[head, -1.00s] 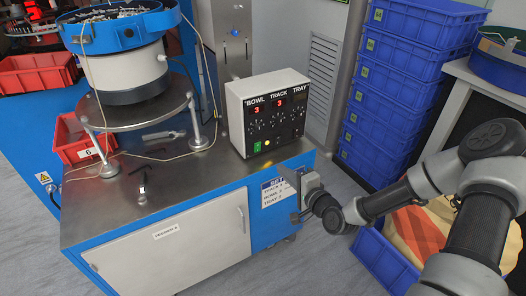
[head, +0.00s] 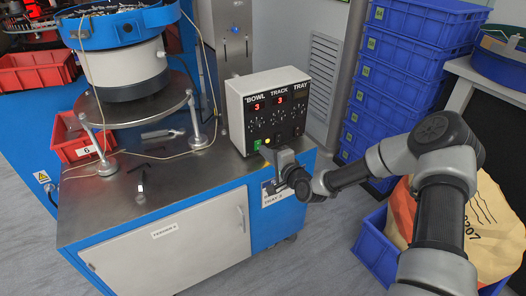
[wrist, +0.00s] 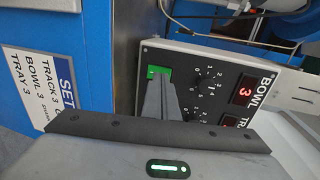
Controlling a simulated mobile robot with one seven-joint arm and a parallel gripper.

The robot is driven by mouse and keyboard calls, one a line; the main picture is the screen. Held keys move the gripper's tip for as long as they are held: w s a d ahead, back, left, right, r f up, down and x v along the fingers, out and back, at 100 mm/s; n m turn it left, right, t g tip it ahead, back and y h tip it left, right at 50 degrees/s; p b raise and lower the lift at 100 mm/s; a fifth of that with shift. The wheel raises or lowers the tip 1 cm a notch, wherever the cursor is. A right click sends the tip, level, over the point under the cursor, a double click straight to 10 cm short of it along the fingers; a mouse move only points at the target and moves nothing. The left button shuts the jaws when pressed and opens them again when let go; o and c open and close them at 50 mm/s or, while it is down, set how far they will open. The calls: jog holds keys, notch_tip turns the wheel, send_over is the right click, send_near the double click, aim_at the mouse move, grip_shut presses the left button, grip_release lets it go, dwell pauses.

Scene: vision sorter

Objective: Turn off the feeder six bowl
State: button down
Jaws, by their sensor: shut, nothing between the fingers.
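The control box (head: 237,112) stands on the steel bench top, with BOWL, TRACK and TRAY columns. Its BOWL display (head: 257,106) and TRACK display (head: 279,101) each show a red 3; the TRAY display looks dark. A green switch (head: 257,145) sits low on the panel. In the wrist view are the green switch (wrist: 152,71), the BOWL dial (wrist: 206,82) and the BOWL display (wrist: 243,90). The blue-rimmed feeder bowl (head: 118,30) stands at the left. My gripper (head: 269,153) is shut and empty, before the panel's lower part. In the wrist view its fingertips (wrist: 158,76) overlap the switch's edge; contact is unclear.
A settings label (head: 277,190) is on the blue bench side. Blue crates (head: 405,75) are stacked at right. A blue bin (head: 375,250) holding a sack stands on the floor.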

jog(key=shift+w+a+r, duration=0.15)
jog(key=shift+w+a, duration=0.35)
jog(key=shift+w, duration=0.25)
jog(key=shift+w+a+r+p, duration=0.1)
jog(key=shift+w+r+p, duration=0.1)
jog(key=shift+r+p, duration=0.15)
jog(key=shift+f+g, duration=0.3)
jog(key=shift+s, duration=0.1)
